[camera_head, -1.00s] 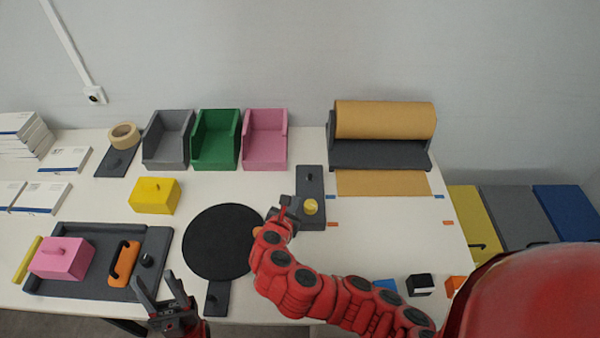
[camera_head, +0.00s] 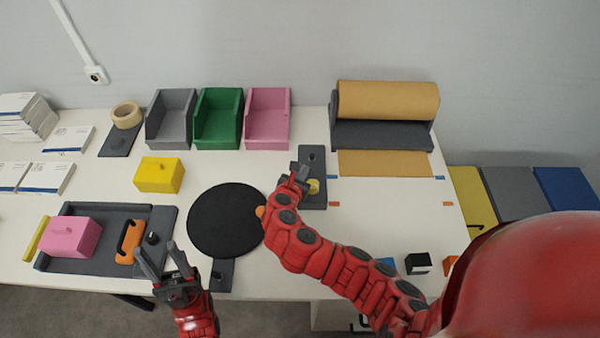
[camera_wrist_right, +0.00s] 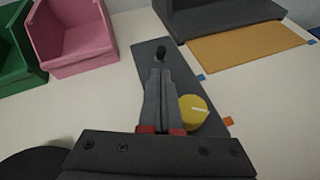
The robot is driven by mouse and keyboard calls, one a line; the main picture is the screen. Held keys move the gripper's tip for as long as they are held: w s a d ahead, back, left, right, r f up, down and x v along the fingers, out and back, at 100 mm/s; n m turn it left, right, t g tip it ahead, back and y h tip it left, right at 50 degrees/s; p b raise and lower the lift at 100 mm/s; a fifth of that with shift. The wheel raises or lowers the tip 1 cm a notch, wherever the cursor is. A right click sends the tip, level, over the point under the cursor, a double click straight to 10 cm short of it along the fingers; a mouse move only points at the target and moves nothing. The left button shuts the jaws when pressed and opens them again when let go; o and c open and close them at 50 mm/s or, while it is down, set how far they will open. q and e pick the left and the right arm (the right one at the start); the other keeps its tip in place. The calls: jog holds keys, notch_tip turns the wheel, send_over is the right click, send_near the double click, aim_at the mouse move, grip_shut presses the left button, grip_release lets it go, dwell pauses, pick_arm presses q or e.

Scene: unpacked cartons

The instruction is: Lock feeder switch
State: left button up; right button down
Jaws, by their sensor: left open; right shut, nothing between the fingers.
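A dark grey plate (camera_head: 318,201) on the table carries a round yellow knob (camera_head: 314,186) and a small black knob (camera_head: 311,157) at its far end. My right gripper (camera_head: 303,170) is shut and empty over the plate. In the right wrist view its closed fingers (camera_wrist_right: 158,75) point toward the black knob (camera_wrist_right: 160,52), with the yellow knob just to their right. Whether the fingers touch either knob I cannot tell. My left gripper (camera_head: 157,246) is open and empty near the grey tray.
A black round disc (camera_head: 226,221) lies left of my right arm. The grey tray (camera_head: 95,262) holds a pink block and an orange handle. Grey, green and pink bins (camera_head: 267,137) and a brown paper roll (camera_head: 387,100) stand behind.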

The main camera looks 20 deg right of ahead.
aim_at(310, 159)
jog(key=shift+p+x, duration=0.4)
jog(key=shift+x, duration=1.75)
jog(key=shift+w+a+r, duration=0.1)
